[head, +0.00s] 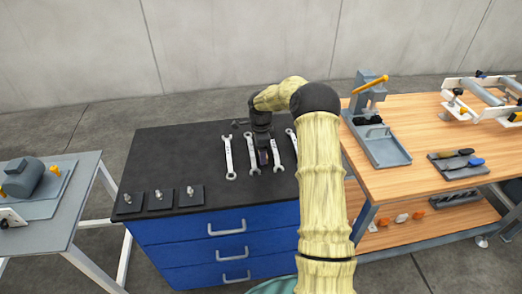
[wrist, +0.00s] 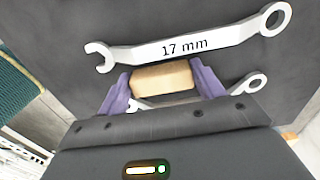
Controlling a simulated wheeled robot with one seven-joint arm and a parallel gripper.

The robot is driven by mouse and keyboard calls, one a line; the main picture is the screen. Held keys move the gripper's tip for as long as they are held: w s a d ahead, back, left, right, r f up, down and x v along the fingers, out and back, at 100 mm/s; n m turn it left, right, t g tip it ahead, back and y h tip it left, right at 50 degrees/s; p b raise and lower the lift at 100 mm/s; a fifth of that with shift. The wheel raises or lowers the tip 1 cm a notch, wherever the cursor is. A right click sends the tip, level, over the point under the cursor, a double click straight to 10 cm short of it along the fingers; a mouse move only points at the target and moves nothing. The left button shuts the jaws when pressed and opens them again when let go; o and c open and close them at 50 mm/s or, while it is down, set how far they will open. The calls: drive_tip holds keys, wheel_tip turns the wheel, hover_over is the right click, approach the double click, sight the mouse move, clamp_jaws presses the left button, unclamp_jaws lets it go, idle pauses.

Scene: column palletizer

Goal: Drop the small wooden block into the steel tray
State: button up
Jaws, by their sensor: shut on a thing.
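My gripper (head: 264,158) points down over the dark top of the blue cabinet, among the wrenches. In the wrist view its purple fingers (wrist: 161,82) are shut on the small wooden block (wrist: 163,77), one at each end. The block is hidden in the head view. I cannot tell from these views how high it is above the top. A grey tray-like base (head: 388,150) with a raised rim lies under a press on the wooden bench to the right; I cannot tell whether it is the steel tray. No other clear tray shows.
Several wrenches lie on the cabinet top (head: 160,150), one marked 17 mm (wrist: 185,45). Small dark plates with metal fittings (head: 159,197) line its front left edge. A lever press (head: 368,98) and screwdrivers (head: 460,164) occupy the wooden bench (head: 425,120). A grey table (head: 75,190) stands left.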

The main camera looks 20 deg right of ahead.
drive_tip(key=o, duration=0.9)
drive_tip(key=shift+d+f, duration=0.15)
drive_tip(key=shift+o, duration=0.2)
wheel_tip(320, 180, up, 12)
drive_tip(key=shift+r, duration=0.2)
